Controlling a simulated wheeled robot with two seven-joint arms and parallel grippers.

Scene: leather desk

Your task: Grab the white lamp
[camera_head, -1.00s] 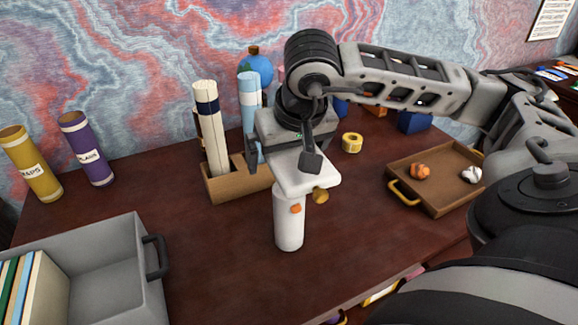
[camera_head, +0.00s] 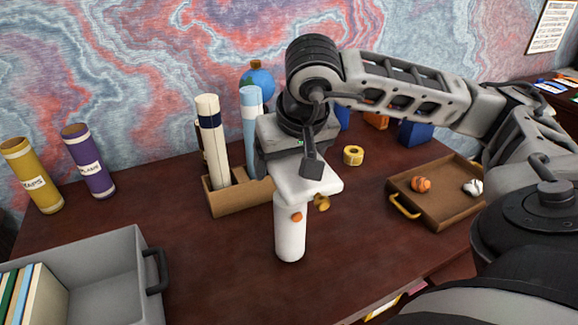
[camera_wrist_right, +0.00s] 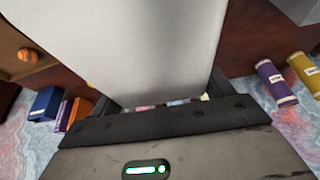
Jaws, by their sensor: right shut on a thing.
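The white lamp (camera_head: 290,232) stands upright on the dark red-brown desk, near the middle of the head view. It has a cylindrical lower body, a flat wider top and small orange and gold knobs on its side. My right gripper (camera_head: 287,167) is at its top from above, shut on it, with a finger on either side. In the right wrist view the lamp (camera_wrist_right: 150,45) is a large pale surface between the fingers. The gripper hides part of the lamp's top in the head view. My left gripper is not in view.
A wooden holder (camera_head: 232,201) with rolled tubes stands behind the lamp. A brown tray (camera_head: 440,215) is on the right, a grey bin (camera_head: 105,262) on the left. Yellow (camera_head: 31,176) and purple (camera_head: 89,161) tubes stand at the back left. Yellow tape (camera_head: 353,155) lies behind.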

